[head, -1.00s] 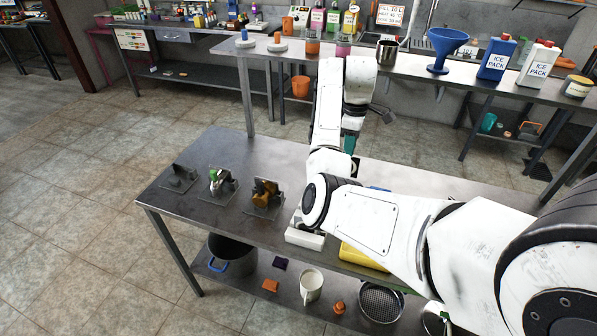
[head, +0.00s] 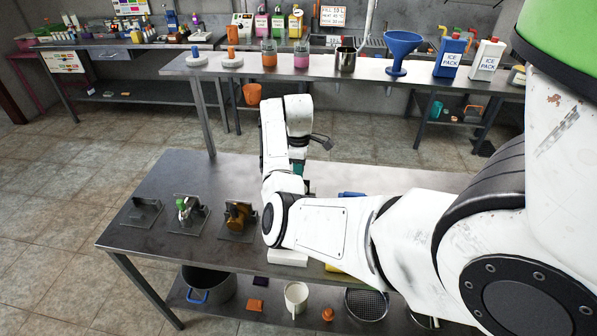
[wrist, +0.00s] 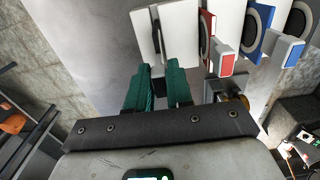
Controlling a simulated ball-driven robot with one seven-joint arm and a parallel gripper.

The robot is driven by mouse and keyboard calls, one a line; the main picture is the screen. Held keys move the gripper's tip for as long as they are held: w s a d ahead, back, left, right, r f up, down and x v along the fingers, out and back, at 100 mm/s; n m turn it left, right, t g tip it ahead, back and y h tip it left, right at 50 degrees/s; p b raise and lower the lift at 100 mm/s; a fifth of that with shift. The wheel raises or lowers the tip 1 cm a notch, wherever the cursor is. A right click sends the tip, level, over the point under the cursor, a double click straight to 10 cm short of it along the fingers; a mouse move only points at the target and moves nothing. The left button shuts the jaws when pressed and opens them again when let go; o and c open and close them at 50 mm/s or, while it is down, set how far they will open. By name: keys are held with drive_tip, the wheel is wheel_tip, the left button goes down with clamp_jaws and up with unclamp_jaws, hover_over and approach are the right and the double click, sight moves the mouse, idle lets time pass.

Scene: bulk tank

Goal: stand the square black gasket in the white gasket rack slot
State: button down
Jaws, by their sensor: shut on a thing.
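My gripper (wrist: 158,88) has green fingers and is shut on a small grey part between their tips in the wrist view. A dark, thin piece (wrist: 157,38), seen nearly edge-on just beyond the tips, appears to be the black gasket. It lies against or between white upright panels (wrist: 180,30), which look like the gasket rack; whether it is inside a slot I cannot tell. A red-edged piece (wrist: 209,28) and a blue-edged piece (wrist: 252,40) stand to the right. In the head view my arm mostly hides the gripper (head: 298,167) and the rack.
Several small fixtures, including one with a brown part (head: 238,215), stand on the left of the steel table (head: 165,180). A white block (head: 288,257) sits at its front edge. The lower shelf holds a dark pot (head: 208,284) and a white mug (head: 296,296). Behind is a crowded bench (head: 380,72).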

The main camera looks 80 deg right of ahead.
drive_tip(key=shift+f, duration=0.6)
drive_tip(key=shift+f, duration=0.2)
drive_tip(key=c, duration=1)
unclamp_jaws()
drive_tip(key=shift+r, duration=0.1)
wheel_tip(320, 180, up, 12)
drive_tip(key=shift+r, duration=0.15)
